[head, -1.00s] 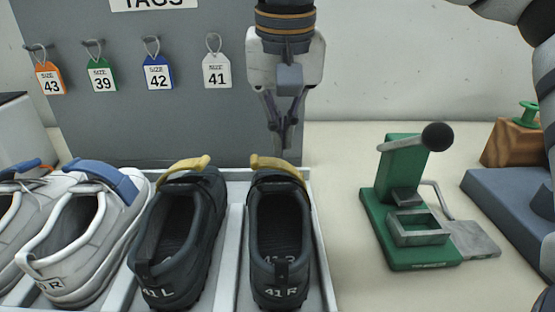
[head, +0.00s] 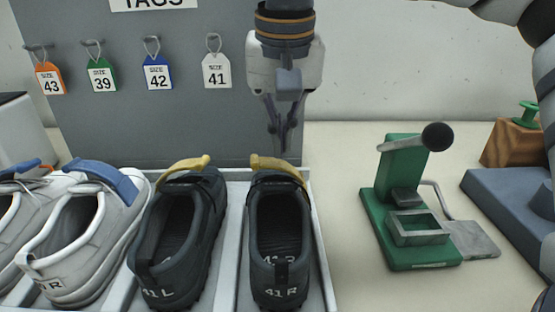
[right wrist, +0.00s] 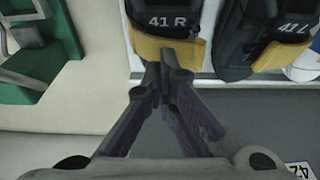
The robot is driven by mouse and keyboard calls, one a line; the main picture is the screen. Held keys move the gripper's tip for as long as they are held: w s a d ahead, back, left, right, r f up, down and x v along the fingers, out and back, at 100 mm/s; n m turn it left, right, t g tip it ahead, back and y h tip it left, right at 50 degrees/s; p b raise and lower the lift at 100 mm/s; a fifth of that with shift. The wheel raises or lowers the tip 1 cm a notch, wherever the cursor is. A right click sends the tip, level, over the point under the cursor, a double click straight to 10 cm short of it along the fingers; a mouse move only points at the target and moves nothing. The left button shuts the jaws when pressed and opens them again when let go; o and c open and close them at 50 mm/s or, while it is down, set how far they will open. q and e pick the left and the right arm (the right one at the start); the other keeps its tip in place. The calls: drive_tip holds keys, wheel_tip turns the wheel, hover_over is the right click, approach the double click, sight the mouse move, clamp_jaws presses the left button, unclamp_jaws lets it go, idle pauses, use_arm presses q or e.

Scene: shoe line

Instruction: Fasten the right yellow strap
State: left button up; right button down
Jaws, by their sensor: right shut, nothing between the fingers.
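The dark shoe marked 41 R (head: 279,235) stands in the white rack with its heel towards me. Its yellow strap (head: 280,166) runs across the far end of the opening, with its left end standing up. The strap also shows in the right wrist view (right wrist: 172,50), just beyond the fingertips. My right gripper (head: 280,153) points down just behind the strap. In the right wrist view its fingers (right wrist: 164,72) meet at the tips, shut and empty. I cannot tell whether they touch the strap. My left gripper is not in view.
A grey tag board (head: 120,130) rises behind. A green lever press (head: 405,200) stands on the table to the right. Bare table lies between rack and press.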

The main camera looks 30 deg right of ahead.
drive_tip(key=shift+s+x, duration=0.1)
drive_tip(key=shift+x, duration=0.6)
drive_tip(key=shift+s+x, duration=0.15)
drive_tip(key=shift+x, duration=0.55)
drive_tip(key=shift+a, duration=0.15)
drive_tip(key=p+v, duration=0.2)
drive_tip(key=v, duration=0.1)
drive_tip(key=p+v, duration=0.1)
drive_tip(key=v, duration=0.1)
drive_tip(key=shift+w+d, duration=0.25)
drive_tip(key=shift+w, duration=0.05)
drive_tip(key=shift+w+r, duration=0.1)
drive_tip(key=shift+r, duration=0.3)
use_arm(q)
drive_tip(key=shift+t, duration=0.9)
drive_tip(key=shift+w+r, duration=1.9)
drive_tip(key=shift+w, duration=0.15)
use_arm(e)
drive_tip(key=shift+w+v, duration=0.15)
drive_tip(key=shift+v, duration=0.65)
drive_tip(key=shift+w+v, duration=0.15)
drive_tip(key=shift+v, duration=0.65)
drive_tip(key=shift+d, duration=0.2)
